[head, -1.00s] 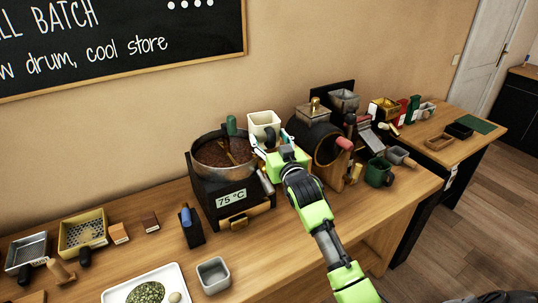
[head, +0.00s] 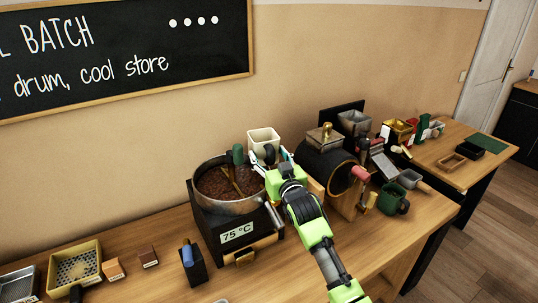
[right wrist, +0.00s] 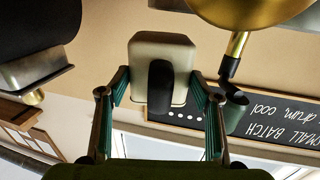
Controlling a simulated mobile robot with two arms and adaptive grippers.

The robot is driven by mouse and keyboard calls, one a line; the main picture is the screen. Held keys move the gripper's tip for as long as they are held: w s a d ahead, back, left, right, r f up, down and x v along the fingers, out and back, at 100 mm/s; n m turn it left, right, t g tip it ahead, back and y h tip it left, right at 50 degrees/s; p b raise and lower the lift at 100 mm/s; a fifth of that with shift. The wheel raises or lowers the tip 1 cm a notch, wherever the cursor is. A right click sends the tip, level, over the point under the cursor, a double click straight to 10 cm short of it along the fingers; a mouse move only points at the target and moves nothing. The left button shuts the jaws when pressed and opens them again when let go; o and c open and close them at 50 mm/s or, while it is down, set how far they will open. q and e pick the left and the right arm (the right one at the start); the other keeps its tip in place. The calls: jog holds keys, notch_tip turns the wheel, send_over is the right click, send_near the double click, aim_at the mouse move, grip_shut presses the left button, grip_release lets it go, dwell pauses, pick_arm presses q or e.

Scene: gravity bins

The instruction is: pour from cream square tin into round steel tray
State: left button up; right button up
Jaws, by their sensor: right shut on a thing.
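The cream square tin (head: 263,139) is held in the air, about upright, just beyond the right rim of the round steel tray as pictured. My right gripper (head: 273,158) is shut on the tin, at its dark handle. The tin's outer side and handle (right wrist: 160,85) face me in the right wrist view, between my fingers. Its contents cannot be made out. The round steel tray (head: 235,208) sits on a black base reading 75 °C and holds brown granules with a brass stirring arm. My left gripper is not in view.
A black drum roaster (head: 326,170) stands close to the right of the tin. A blue-handled black holder (head: 193,265) and a yellow perforated tray (head: 92,252) stand to the left. The wall with the chalkboard (head: 120,60) is behind. The bench front is mostly clear.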

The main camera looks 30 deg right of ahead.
jog(key=shift+s+f+b, duration=0.1)
jog(key=shift+f+b, duration=0.3)
jog(key=shift+f, duration=0.85)
jog(key=n+p, duration=0.1)
jog(key=d+r+n, duration=0.1)
jog(key=n, duration=0.1)
jog(key=r+n+p, duration=0.1)
jog(key=shift+s+d+n+p, duration=0.1)
jog(key=shift+d+n+p, duration=0.1)
jog(key=shift+n+p, duration=0.2)
jog(key=n, duration=0.3)
jog(key=shift+d+r, duration=0.1)
jog(key=shift+d, duration=0.1)
jog(key=shift+s+n, duration=0.15)
jog(key=shift+n, duration=0.35)
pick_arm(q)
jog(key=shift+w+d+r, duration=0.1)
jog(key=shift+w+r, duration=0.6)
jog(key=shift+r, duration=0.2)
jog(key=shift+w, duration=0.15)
pick_arm(e)
jog(key=shift+a+f, duration=0.1)
jog(key=shift+f, duration=0.1)
